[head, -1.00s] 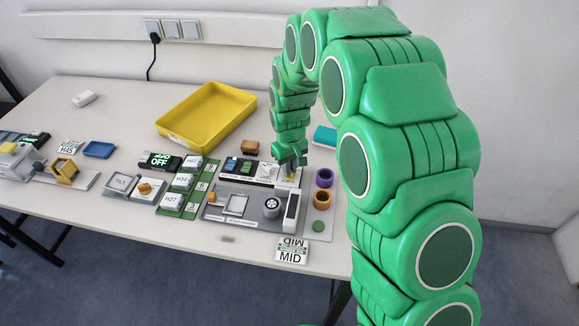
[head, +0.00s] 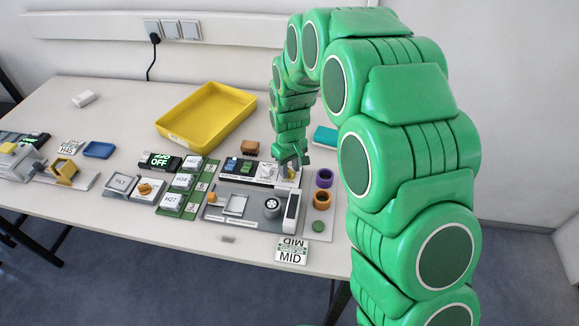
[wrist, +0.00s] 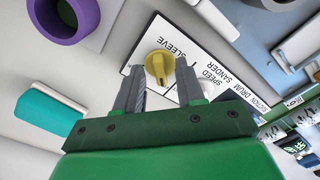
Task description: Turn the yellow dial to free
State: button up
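The yellow dial (wrist: 160,66) sits on a white panel (wrist: 140,88) next to the printed word SLEEVE. It has a raised grip bar across its round base. My gripper (wrist: 160,82) is open, with its two grey fingers apart and the dial showing between and just beyond their tips. I cannot tell whether either finger touches the dial. In the head view my gripper (head: 293,162) is over the back right part of the machine panel and mostly hides the dial. No "free" mark is readable.
A purple ring (head: 324,178) and an orange ring (head: 322,199) stand right of the panel. A teal block (head: 325,136) lies behind. A yellow tray (head: 163,136) is at the back. A MID card (head: 291,257) lies in front of the grey machine base (head: 240,222).

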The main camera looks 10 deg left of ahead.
aim_at(290, 170)
jog(key=shift+r, duration=0.1)
notch_tip(290, 170, up, 7)
jog(key=shift+r, duration=0.3)
dwell(0.4)
jog(key=shift+d+r, duration=0.1)
jog(key=shift+d, duration=0.05)
jog(key=s+d+r+m, duration=0.4)
jog(key=s+d+r, duration=0.85)
jog(key=d, duration=0.35)
jog(key=s+d+r+m+g, duration=0.1)
jog(key=s+d, duration=0.4)
jog(key=s, duration=0.6)
jog(key=s+d+r+m, duration=0.1)
jog(key=s+d+m, duration=0.3)
jog(key=s, duration=0.8)
jog(key=shift+s+d+r+g, duration=0.2)
jog(key=shift+d+r+g, duration=0.2)
jog(key=shift+d, duration=0.15)
